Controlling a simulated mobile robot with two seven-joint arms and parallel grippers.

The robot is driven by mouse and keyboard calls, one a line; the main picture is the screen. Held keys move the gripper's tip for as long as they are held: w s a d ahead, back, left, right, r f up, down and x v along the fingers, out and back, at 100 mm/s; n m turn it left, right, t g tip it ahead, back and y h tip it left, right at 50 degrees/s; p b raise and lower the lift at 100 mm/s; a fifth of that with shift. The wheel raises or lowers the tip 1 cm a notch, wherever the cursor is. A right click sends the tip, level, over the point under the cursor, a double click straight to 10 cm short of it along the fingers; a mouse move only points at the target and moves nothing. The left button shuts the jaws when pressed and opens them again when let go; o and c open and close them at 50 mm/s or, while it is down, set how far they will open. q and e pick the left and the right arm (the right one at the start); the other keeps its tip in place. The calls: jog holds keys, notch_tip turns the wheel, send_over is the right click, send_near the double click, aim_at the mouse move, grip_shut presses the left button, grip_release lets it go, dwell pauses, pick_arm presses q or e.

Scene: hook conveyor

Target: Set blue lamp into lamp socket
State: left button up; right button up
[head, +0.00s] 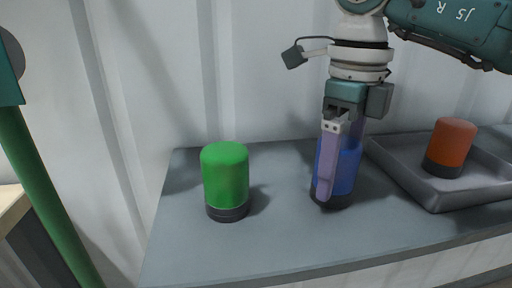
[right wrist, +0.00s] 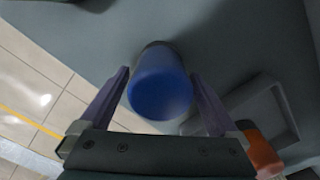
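The blue lamp (head: 347,172), a cylinder with a dark base, stands upright on the grey table. It also shows in the right wrist view (right wrist: 160,92). My right gripper (head: 337,180) points down over it, with one purple finger on each side of the lamp. In the right wrist view the fingers (right wrist: 160,85) are spread, with narrow gaps seeming to show between them and the lamp. The far finger is partly hidden behind the lamp in the head view. I cannot make out a lamp socket. My left gripper is not in view.
A green lamp (head: 225,177) stands upright on the table (head: 275,240), left of the blue one. An orange-red lamp (head: 451,145) stands in a grey tray (head: 437,201) at the right. The corrugated wall (head: 255,65) is close behind. The table's front area is clear.

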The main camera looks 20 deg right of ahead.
jog(key=shift+r, duration=0.1)
notch_tip(320, 180, up, 12)
jog(key=shift+r+p, duration=0.1)
jog(key=shift+p, duration=0.6)
